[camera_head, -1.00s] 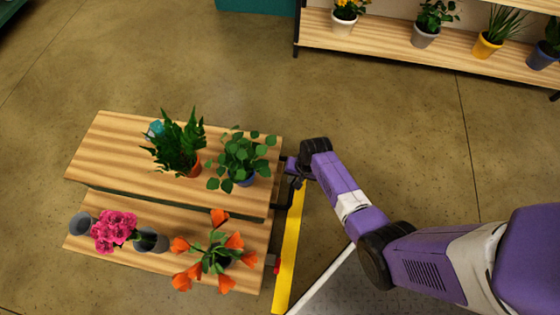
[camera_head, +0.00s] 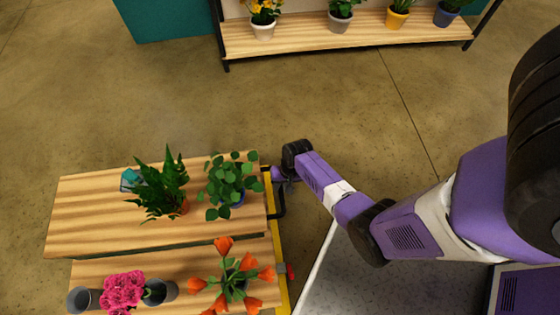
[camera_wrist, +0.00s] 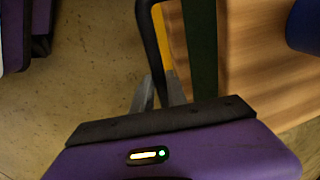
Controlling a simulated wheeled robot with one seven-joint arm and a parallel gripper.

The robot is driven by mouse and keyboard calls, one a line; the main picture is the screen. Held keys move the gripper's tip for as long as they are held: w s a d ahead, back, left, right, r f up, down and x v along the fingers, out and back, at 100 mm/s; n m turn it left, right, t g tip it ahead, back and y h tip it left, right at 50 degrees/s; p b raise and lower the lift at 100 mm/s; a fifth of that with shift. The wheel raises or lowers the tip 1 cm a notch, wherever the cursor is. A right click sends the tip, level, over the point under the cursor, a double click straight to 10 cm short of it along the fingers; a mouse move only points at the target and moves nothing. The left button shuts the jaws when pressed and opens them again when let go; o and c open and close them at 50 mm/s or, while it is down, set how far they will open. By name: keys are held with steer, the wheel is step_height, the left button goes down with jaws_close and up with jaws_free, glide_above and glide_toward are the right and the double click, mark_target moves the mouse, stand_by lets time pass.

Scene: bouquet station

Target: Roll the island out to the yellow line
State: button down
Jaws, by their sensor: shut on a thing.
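The island (camera_head: 85,215) is a two-tier wooden cart at the lower left of the head view, with potted plants and grey pots on it. A black bar handle (camera_head: 281,207) sticks out from its right end; it also shows in the wrist view (camera_wrist: 153,35). My gripper (camera_head: 281,175) is shut on this handle near its far end, with one grey finger on each side in the wrist view.
A small red part (camera_head: 291,270) shows at the island's right end. A plant shelf (camera_head: 300,41) stands at the back, beside a teal block (camera_head: 165,18). Bare concrete floor (camera_head: 130,105) lies between shelf and island. A leafy plant (camera_head: 231,180) stands near the gripped end.

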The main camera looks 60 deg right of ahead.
steer(key=shift+d, duration=0.1)
steer(key=c, duration=1.3)
jaws_free()
steer(key=shift+r, duration=0.1)
steer(key=r+p, duration=0.1)
steer(key=r, duration=0.1)
steer(key=s+r+p, duration=0.1)
steer(key=r, duration=0.2)
steer(key=r+p, duration=0.2)
steer(key=shift+s+d+r, duration=0.15)
steer(key=shift+d+r, duration=0.05)
steer(key=shift+d, duration=0.2)
